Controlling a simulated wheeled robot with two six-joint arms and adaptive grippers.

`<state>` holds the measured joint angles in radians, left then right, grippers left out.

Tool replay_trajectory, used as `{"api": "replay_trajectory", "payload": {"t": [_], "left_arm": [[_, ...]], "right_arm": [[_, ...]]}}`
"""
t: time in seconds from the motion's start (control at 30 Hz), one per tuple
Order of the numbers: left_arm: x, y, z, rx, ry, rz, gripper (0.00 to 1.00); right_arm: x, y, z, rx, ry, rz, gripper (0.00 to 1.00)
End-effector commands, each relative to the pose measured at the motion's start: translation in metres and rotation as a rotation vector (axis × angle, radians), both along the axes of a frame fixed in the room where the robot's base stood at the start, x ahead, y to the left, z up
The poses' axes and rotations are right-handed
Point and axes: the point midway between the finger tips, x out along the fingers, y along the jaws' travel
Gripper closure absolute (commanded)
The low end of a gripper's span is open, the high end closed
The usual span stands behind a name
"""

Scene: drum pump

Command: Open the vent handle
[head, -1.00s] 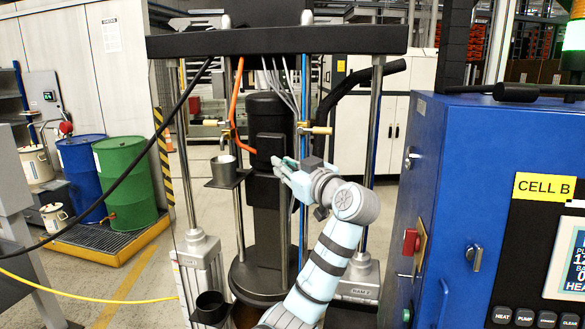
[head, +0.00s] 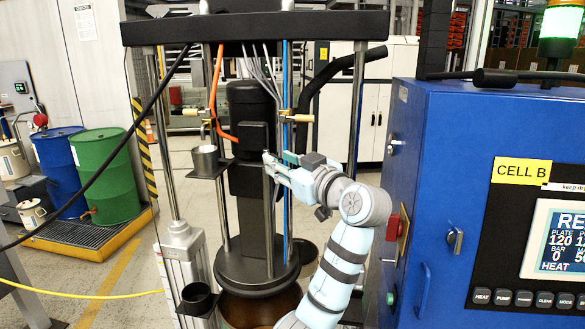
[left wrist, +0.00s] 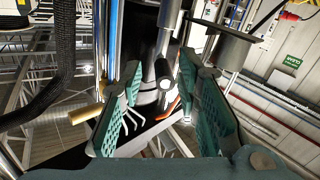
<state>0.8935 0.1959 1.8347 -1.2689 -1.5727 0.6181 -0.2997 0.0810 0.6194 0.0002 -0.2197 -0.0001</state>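A thin upright grey rod (head: 268,225), which looks like the vent handle, stands in front of the black pump column (head: 250,125) above the round follower plate (head: 257,268). My left gripper (head: 270,161) is at the top of this rod in the head view. In the left wrist view my left gripper (left wrist: 158,95) has its two teal fingers spread wide. A grey rod with a pale round end (left wrist: 165,85) shows between them, with visible gaps to both fingers. I cannot tell its depth between the fingers. My right gripper is not in view.
A small cup on a bracket (head: 206,160) is left of the column, with another lower cup (head: 197,298). Chrome posts (head: 355,110), an orange hose (head: 218,95) and brass valves (head: 297,118) surround the pump. The blue cabinet (head: 450,130) stands close on the right.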

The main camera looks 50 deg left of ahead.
Motion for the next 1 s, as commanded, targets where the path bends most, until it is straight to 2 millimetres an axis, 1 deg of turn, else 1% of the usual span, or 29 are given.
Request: {"api": "replay_trajectory", "payload": {"t": [0.03,0.1,0.2,0.33,0.53,0.6,0.67,0.7,0.73,0.77,0.8,0.87,0.9,0.97,1.0], "left_arm": [[0.000,-0.014,-0.001,-0.005,-0.003,-0.007,0.70],[-0.002,-0.032,-0.001,-0.004,-0.002,-0.006,0.70],[-0.005,-0.051,-0.001,-0.002,-0.001,-0.004,0.70],[-0.007,-0.061,-0.001,-0.002,0.001,0.000,0.70],[-0.007,-0.061,0.000,0.000,0.001,0.001,0.70],[-0.005,-0.061,-0.003,0.000,0.011,-0.007,0.81],[0.003,-0.061,-0.018,-0.002,0.057,-0.038,0.91],[0.013,-0.062,-0.037,-0.005,0.115,-0.082,0.97],[0.023,-0.063,-0.058,-0.009,0.177,-0.126,1.00],[0.033,-0.065,-0.085,-0.018,0.251,-0.182,1.00],[0.044,-0.069,-0.127,-0.033,0.361,-0.267,1.00],[0.054,-0.079,-0.201,-0.070,0.535,-0.412,1.00],[0.052,-0.089,-0.253,-0.103,0.649,-0.512,1.00],[0.038,-0.106,-0.327,-0.165,0.802,-0.656,1.00],[0.023,-0.117,-0.371,-0.209,0.887,-0.744,1.00]], "right_arm": [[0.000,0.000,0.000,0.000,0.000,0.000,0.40],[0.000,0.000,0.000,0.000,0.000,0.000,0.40],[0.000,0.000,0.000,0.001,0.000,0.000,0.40],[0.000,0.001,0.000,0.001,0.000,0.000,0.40],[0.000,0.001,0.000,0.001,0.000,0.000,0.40],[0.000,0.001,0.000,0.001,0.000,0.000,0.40],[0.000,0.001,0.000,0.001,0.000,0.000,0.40],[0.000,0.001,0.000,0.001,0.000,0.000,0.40],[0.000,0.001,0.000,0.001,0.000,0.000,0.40],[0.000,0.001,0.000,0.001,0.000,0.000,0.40],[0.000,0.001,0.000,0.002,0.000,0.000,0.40],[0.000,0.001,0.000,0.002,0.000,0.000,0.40],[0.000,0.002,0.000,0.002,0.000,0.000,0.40],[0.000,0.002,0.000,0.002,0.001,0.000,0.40],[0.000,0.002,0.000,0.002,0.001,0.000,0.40]]}}
